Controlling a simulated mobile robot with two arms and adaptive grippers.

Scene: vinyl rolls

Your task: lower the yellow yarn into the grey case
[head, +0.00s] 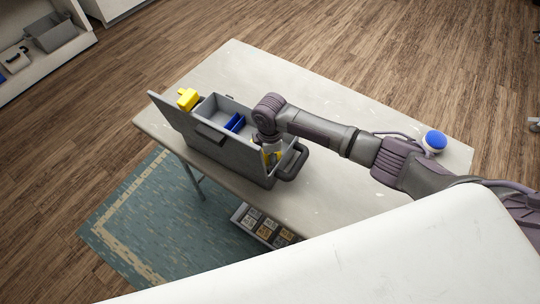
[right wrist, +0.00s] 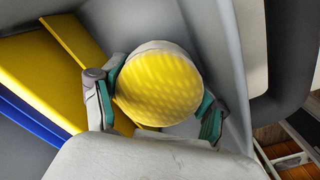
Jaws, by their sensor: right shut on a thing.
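The grey case (head: 232,153) stands open on the table, its lid raised on the left side. My right gripper (head: 270,155) reaches down into the case's right end. In the right wrist view my right gripper (right wrist: 155,112) is shut on the yellow yarn (right wrist: 160,88), with one finger on each side of its round end. The yarn is inside the case walls, close to the grey wall (right wrist: 215,50). I cannot tell whether it touches the case floor. My left gripper is not in view.
A yellow object (head: 187,99) is by the lid. A white item with a blue top (head: 434,141) stands at the table's right. The table's (head: 345,110) far side is clear.

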